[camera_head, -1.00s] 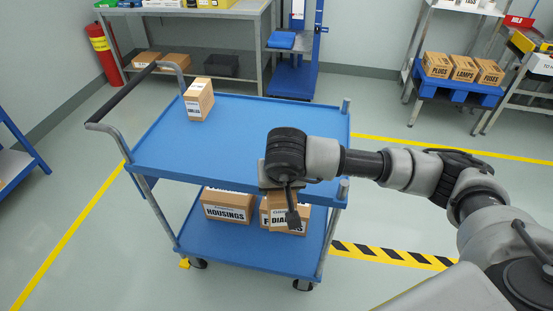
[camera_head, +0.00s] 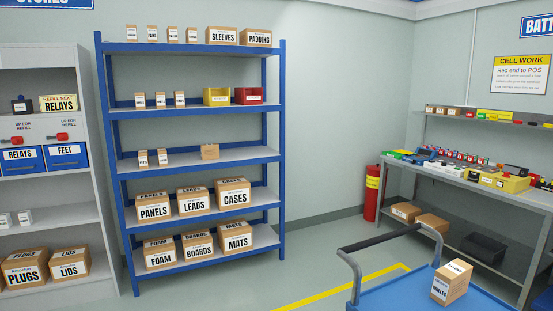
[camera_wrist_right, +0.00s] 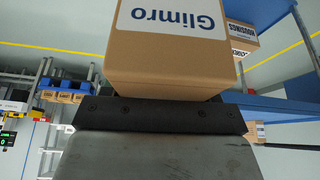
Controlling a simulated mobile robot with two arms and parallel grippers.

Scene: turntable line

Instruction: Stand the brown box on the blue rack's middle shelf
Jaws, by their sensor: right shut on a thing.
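A brown box (camera_wrist_right: 170,65) with a white label reading "Glimro" fills the top middle of the right wrist view. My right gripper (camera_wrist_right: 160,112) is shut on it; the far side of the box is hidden. The blue rack (camera_head: 198,215) stands against the wall in the head view, with several shelves. The shelf's right end is bare. My left gripper is in neither current view.
Large boxes fill the two lower rack shelves. A grey shelf unit (camera_head: 82,219) stands left of the rack. At the right are a fire extinguisher (camera_head: 371,195), a workbench (camera_head: 470,187) and a blue cart (camera_head: 390,291) bearing a labelled box (camera_head: 451,282). Floor before the rack looks clear.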

